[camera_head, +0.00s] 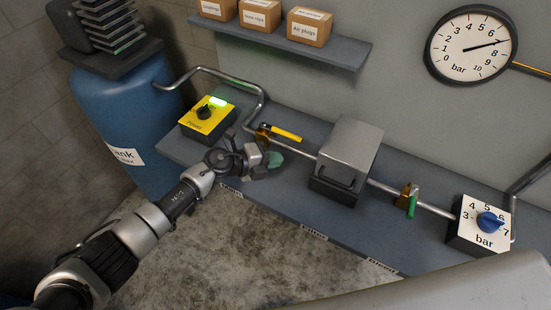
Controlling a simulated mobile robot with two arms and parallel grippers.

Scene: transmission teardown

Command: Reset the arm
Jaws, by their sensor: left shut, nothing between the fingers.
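My left arm comes in from the lower left, and its gripper (270,161) is over the grey bench (240,185), near the pipe. The gripper is shut and empty. It sits in front of and to the right of the yellow power switch box (206,120), whose light is lit green. The valve with the yellow handle (284,134) is on the pipe just behind the gripper, and a gap between them is hard to judge. My right gripper does not show.
A metal box (347,155) stands right of the gripper. Further right are a green-handled valve (411,203) and a regulator with a blue knob (488,223). A blue tank (125,115) is left, a shelf with boxes (285,40) above, and a gauge (470,46) upper right.

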